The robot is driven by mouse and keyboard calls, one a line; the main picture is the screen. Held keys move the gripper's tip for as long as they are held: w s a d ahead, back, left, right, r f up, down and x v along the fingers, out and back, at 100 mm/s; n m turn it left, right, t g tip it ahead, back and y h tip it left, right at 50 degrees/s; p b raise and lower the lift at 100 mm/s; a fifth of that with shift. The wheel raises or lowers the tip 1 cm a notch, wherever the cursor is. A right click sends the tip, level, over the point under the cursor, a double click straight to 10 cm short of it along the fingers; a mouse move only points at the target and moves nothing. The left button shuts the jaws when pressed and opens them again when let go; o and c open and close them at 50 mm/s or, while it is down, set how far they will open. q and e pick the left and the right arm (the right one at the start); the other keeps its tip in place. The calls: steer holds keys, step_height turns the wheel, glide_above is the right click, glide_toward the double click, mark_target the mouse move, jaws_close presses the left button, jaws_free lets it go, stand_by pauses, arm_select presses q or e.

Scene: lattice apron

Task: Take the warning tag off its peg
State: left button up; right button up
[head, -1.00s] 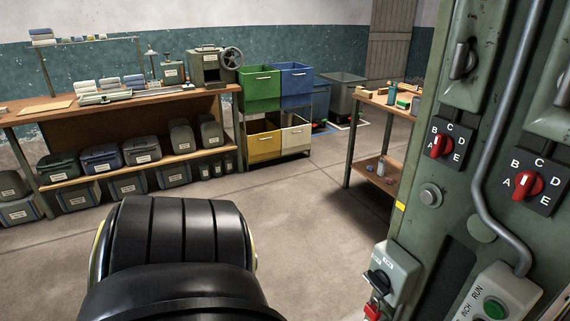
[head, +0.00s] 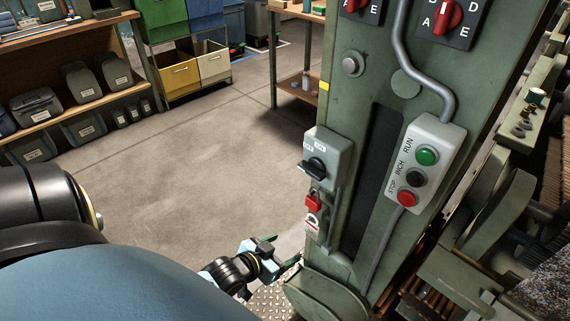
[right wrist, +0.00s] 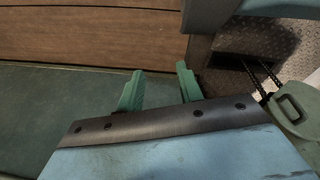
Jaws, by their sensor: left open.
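The warning tag (head: 312,222), a small white plate with red markings, hangs on the side of the green machine column. It hangs just below a red padlock (head: 313,203) and the grey switch box (head: 326,157). Its peg is too small to make out. My left gripper (head: 279,250), with green fingers, is open and empty, below and to the left of the tag and apart from it. My right gripper (right wrist: 160,70) shows in the right wrist view with its green fingers apart and nothing between them; the tag is not in that view.
The green column (head: 356,80) carries a push-button box (head: 426,165) and a conduit. Machine parts fill the right side. A workbench (head: 60,33) and coloured bins (head: 180,78) stand at the back left. The floor (head: 185,165) left of the column is clear.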

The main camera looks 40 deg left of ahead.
mark_target(311, 225)
arm_select(q)
steer(key=shift+t, duration=0.6)
steer(key=w, duration=0.2)
steer(key=w+r+b, duration=0.1)
steer(key=w, duration=0.1)
steer(key=w+b, duration=0.1)
steer(key=w, duration=0.1)
steer(key=shift+w+d+r, duration=0.25)
steer(key=shift+w+d, duration=0.1)
steer(key=b+x, duration=0.3)
steer(key=x, duration=0.3)
steer(key=shift+w+d+f, duration=0.15)
steer(key=shift+w, duration=0.05)
steer(key=shift+w+f, duration=0.15)
steer(key=shift+w, duration=0.35)
arm_select(e)
steer(key=w+a+r, duration=0.2)
steer(key=w+r, duration=0.1)
steer(key=r, duration=0.2)
steer(key=w+a+r+t, duration=0.1)
steer(key=w+a+r, duration=0.1)
steer(key=w+r, duration=0.2)
step_height(311, 225, up, 3)
steer(key=shift+w+a+f+y, duration=0.15)
steer(key=shift+a+f+y, duration=0.05)
steer(key=shift+a+y, duration=0.1)
arm_select(q)
steer(key=c, duration=1.1)
